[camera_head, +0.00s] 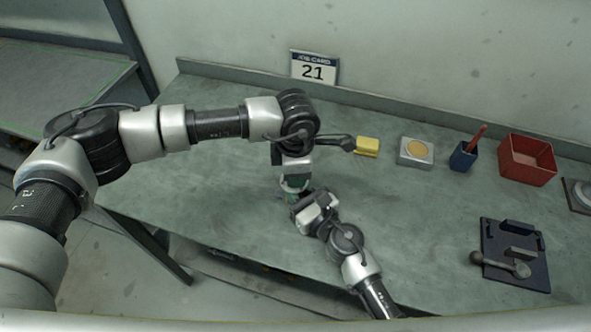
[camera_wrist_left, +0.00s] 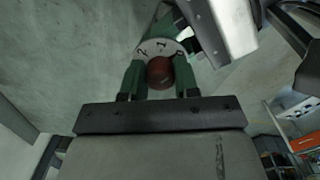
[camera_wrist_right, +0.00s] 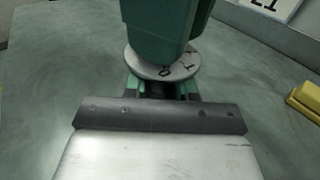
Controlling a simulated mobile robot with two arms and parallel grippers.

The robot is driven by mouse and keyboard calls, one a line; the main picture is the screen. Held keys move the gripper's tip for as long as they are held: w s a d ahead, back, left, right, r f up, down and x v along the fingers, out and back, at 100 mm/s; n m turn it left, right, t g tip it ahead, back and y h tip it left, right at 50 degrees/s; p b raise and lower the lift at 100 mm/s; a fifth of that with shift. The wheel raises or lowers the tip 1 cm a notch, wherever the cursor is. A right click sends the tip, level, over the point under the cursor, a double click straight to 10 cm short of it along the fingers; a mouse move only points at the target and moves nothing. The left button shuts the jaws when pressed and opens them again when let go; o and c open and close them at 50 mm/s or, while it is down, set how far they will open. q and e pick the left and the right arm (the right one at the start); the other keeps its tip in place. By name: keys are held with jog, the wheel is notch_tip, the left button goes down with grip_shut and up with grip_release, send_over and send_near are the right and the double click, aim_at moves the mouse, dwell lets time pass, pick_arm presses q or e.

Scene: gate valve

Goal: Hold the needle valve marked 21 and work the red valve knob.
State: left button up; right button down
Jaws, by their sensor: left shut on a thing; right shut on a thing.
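The red valve knob (camera_wrist_left: 159,71) sits between the green fingers of my left gripper (camera_wrist_left: 158,78), which is shut on it. A pale round dial with dark marks, part of the needle valve (camera_wrist_left: 152,47), lies behind the knob. In the right wrist view, the valve's dial (camera_wrist_right: 150,66) shows below the green left fingers, which hide the knob. My right gripper (camera_wrist_right: 158,88) is shut on the dark valve body under the dial. In the head view, the left gripper (camera_head: 293,186) is above the right gripper (camera_head: 294,200), and the valve is mostly hidden. No 21 is readable on the valve.
A job card (camera_head: 314,68) reading 21 stands at the bench's back. Along the back are a yellow block (camera_head: 367,146), a grey dish (camera_head: 416,152), a blue cup (camera_head: 462,157) and a red bin (camera_head: 527,160). A dark fixture (camera_head: 513,262) lies right. The bench's left is clear.

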pick_arm(q)
jog(key=shift+w+m, duration=0.1)
jog(key=shift+m, duration=0.6)
jog(key=o, duration=0.9)
notch_tip(320, 180, up, 12)
dwell(0.4)
